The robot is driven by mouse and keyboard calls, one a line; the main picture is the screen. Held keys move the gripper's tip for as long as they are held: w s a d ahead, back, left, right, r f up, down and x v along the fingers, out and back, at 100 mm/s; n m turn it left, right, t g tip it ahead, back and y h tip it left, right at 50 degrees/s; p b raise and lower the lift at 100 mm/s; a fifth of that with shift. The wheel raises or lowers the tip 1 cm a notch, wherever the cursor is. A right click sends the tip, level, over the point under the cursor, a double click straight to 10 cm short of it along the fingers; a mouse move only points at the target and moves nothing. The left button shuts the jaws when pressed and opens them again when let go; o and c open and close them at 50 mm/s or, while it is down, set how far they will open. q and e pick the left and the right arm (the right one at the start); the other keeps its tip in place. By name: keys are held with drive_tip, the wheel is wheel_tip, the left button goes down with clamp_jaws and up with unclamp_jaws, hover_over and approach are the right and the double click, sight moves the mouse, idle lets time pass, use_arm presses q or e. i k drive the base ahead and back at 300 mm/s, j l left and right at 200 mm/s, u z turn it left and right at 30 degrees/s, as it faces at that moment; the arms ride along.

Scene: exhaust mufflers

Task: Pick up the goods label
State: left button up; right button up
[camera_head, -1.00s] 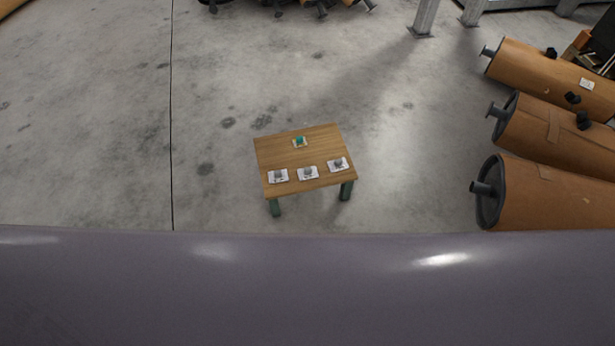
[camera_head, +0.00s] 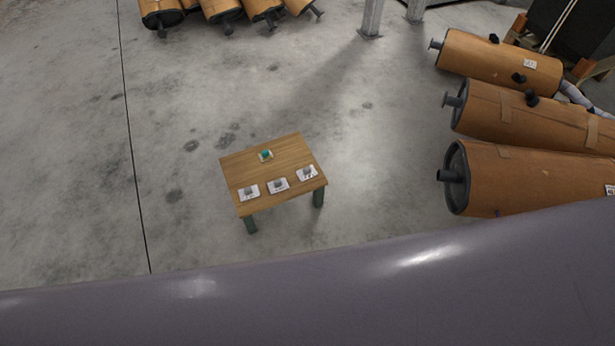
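A small wooden table (camera_head: 290,152) with green legs stands alone on the floor, a little left of the middle of the head view. Three white labels lie along its front side: a left label (camera_head: 243,195), a middle label (camera_head: 272,188) and a right label (camera_head: 301,177). Each has a grey item on it. A small yellowish piece with a teal block (camera_head: 265,155) on it lies toward the table's back. Which of these is the goods label I cannot tell. Neither of my grippers is in view.
Large brown-wrapped mufflers (camera_head: 535,180) lie in a row at the right, their pipe ends facing the table. More mufflers (camera_head: 222,8) lie at the top left of centre. A grey metal post (camera_head: 372,18) stands at the back. The concrete floor (camera_head: 70,180) around the table is clear.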

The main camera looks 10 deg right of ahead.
sight(275, 186)
drive_tip(key=z, duration=2.1)
drive_tip(key=u, duration=2.1)
drive_tip(key=i+z, duration=0.3)
drive_tip(key=i+j+z, duration=0.3)
drive_tip(key=l, duration=0.1)
